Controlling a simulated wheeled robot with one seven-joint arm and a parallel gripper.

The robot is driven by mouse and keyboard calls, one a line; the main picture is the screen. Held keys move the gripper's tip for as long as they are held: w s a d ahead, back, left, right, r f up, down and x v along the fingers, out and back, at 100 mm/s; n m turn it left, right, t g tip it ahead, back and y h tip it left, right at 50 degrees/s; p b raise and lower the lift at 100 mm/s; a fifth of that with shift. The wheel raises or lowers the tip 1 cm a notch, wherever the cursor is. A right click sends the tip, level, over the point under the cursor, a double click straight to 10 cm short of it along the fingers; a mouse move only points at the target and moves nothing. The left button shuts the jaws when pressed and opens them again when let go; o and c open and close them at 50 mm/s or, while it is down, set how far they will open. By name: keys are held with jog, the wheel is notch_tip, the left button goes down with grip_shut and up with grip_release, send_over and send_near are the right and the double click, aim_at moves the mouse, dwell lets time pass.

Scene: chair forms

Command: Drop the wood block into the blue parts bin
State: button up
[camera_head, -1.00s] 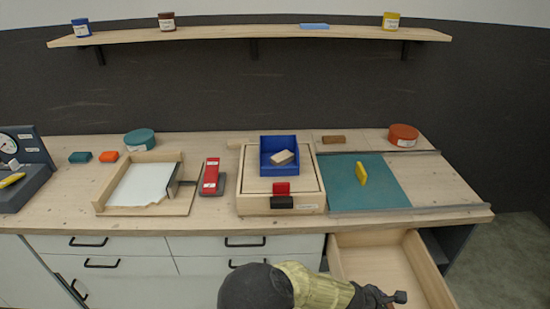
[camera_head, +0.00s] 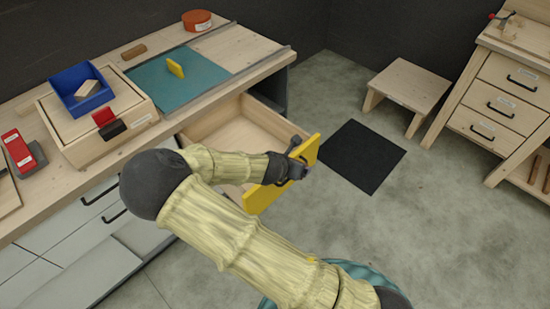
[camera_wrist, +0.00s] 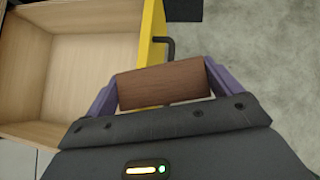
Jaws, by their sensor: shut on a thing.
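My gripper (camera_wrist: 163,86) is shut on a dark brown wood block (camera_wrist: 165,87), held crosswise between its purple fingers in the wrist view. In the head view my gripper (camera_head: 297,168) is at the yellow front of the open drawer; the held block cannot be made out there. The blue parts bin (camera_head: 66,79) stands on a wooden box on the bench at the upper left, well away from my gripper. A pale wood block (camera_head: 87,88) lies in the bin.
The open drawer (camera_head: 235,135) has a yellow front (camera_head: 262,192) and a black handle (camera_wrist: 167,47) close to the held block. A teal mat (camera_head: 190,92) with a yellow piece lies on the bench. A stool (camera_head: 410,85) and black floor mat (camera_head: 360,153) are at right.

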jog(key=w+d+f+n+y+b, duration=0.1)
jog(key=w+d+b, duration=0.3)
jog(key=d, duration=0.9)
jog(key=shift+d+n+t, duration=0.3)
jog(key=shift+d, duration=0.1)
jog(key=shift+w+f, duration=0.1)
jog(key=shift+f, duration=0.05)
